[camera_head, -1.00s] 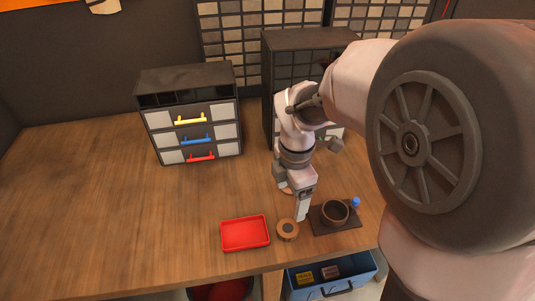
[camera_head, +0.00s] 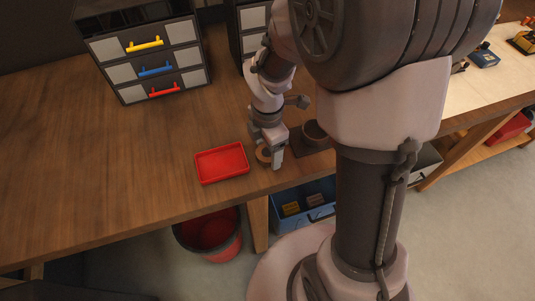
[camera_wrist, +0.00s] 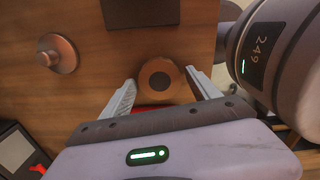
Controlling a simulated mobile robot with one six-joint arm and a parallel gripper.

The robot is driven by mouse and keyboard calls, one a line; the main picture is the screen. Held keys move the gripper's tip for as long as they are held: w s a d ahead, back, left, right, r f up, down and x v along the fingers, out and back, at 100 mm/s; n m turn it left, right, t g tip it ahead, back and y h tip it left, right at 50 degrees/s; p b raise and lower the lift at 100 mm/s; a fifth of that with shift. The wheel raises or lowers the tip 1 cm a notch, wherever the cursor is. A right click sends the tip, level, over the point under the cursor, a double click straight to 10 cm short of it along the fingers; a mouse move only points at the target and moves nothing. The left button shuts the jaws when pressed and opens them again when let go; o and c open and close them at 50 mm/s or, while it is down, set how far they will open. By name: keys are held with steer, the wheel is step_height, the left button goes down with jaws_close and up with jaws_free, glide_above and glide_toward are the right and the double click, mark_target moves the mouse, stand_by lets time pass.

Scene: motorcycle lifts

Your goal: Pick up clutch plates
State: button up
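The clutch plates (camera_wrist: 160,80) show in the wrist view as a brown round stack with a dark centre hole, resting on the wooden bench. In the head view, the clutch plates (camera_head: 263,153) are partly hidden by my gripper (camera_head: 274,157). In the wrist view my gripper (camera_wrist: 160,83) is open, with one pale finger to the left of the stack and one to the right. Both fingers look apart from it. The height of the fingertips above the bench is hard to tell.
A red tray (camera_head: 221,163) lies left of the plates. A drawer cabinet (camera_head: 150,60) is behind.

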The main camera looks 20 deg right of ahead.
jaws_close()
steer(key=shift+r, duration=0.1)
